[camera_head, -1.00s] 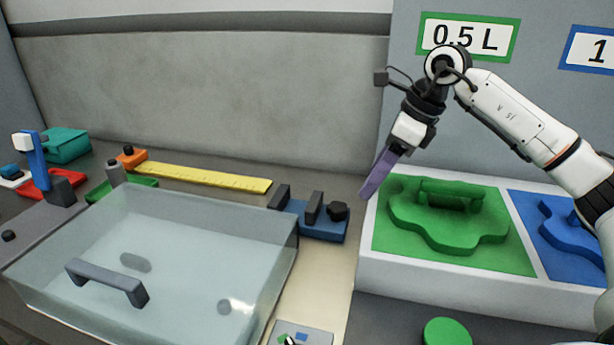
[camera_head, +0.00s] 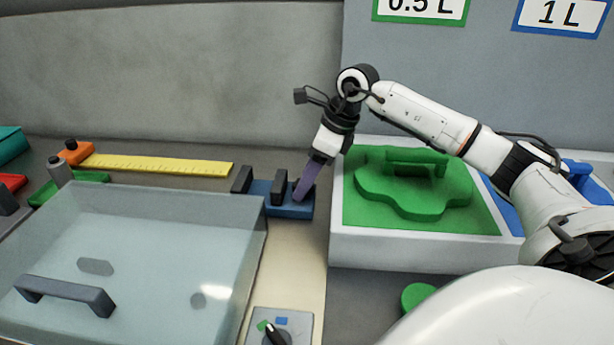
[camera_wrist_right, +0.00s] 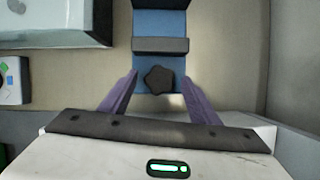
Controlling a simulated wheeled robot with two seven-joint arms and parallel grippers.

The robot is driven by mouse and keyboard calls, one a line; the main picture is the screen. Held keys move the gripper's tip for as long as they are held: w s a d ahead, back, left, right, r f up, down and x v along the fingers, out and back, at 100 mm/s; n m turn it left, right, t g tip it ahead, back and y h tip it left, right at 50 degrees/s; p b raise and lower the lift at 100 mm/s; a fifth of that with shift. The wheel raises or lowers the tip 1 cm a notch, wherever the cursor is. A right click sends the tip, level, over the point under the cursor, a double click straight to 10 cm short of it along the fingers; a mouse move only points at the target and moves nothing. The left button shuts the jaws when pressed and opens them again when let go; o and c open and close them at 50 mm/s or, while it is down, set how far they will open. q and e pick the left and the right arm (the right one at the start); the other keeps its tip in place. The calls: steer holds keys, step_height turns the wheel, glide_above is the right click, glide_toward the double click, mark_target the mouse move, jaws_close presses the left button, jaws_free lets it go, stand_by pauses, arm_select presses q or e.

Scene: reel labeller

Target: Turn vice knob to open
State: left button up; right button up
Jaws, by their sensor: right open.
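The blue vice (camera_head: 265,193) sits on the bench right of the yellow ruler, with two dark upright jaws and a gap between them. In the right wrist view the vice base (camera_wrist_right: 155,23) runs up the picture, with one jaw (camera_wrist_right: 160,46) across it. The dark lobed knob (camera_wrist_right: 159,80) is at its near end. My right gripper (camera_head: 301,194) points down at the knob end and hides the knob in the head view. In the wrist view its purple fingers (camera_wrist_right: 155,82) are open, one on each side of the knob, with gaps visible. My left gripper is not in view.
A clear box with a grey handle (camera_head: 65,293) stands in front of the vice. A white tray (camera_head: 400,245) with green and blue shapes is close to the right. A dial panel (camera_head: 300,325) lies at the front. The yellow ruler (camera_head: 160,164) lies to the left.

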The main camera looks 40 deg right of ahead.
steer(key=c, duration=0.9)
steer(key=shift+c, duration=0.8)
